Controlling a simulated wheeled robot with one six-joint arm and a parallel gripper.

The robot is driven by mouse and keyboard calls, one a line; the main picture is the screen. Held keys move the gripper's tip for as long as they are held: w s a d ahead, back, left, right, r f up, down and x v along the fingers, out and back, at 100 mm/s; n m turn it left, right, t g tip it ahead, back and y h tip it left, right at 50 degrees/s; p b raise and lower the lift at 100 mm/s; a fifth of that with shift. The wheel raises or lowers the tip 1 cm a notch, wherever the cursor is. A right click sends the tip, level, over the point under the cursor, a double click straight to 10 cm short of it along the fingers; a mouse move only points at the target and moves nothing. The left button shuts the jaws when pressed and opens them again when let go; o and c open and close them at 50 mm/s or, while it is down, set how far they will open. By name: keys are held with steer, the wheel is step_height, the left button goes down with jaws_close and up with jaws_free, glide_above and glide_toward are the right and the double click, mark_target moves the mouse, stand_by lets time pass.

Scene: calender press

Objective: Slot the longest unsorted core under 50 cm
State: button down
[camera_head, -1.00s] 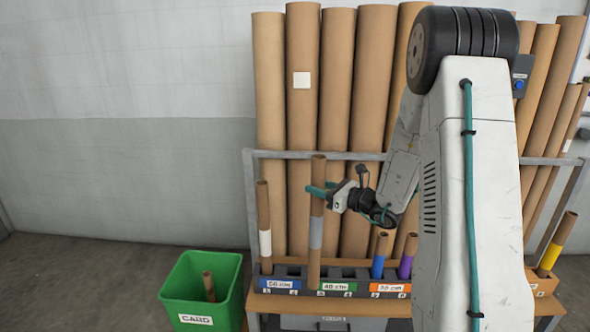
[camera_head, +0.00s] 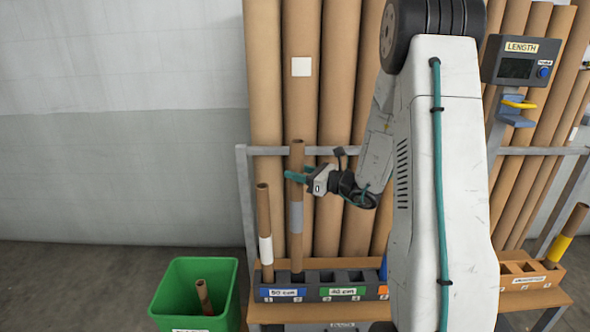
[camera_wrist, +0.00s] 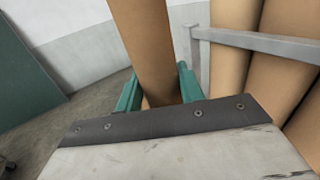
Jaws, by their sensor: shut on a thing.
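My gripper (camera_head: 298,176) is shut on a brown cardboard core with a grey band (camera_head: 296,217), near its upper part. The core stands upright, and its lower end is at the second opening of the 50 cm section of the dark slotted rack (camera_head: 321,293). I cannot tell how deep the end is in the opening. In the wrist view the core (camera_wrist: 148,50) sits between the teal fingers. A core with a white band (camera_head: 265,245) stands in the first 50 cm slot. A core with a yellow band (camera_head: 560,245) leans in the wooden holder (camera_head: 528,283) at right.
A green bin (camera_head: 178,295) with a core (camera_head: 203,297) in it stands at lower left. Tall tubes (camera_head: 336,90) lean behind a grey rail (camera_head: 262,151). A length gauge (camera_head: 516,66) is at upper right. The 40 cm slots (camera_head: 357,276) look empty. My arm hides the rack's right end.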

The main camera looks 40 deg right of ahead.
steer(key=shift+d+f, duration=0.2)
steer(key=shift+f, duration=6.75)
steer(key=c, duration=0.8)
jaws_free()
glide_toward(299, 211)
steer(key=w+f, duration=0.1)
steer(key=w, duration=0.3)
steer(key=shift+s+d+f, duration=0.1)
steer(key=shift+s+f, duration=0.05)
steer(key=shift+s, duration=0.1)
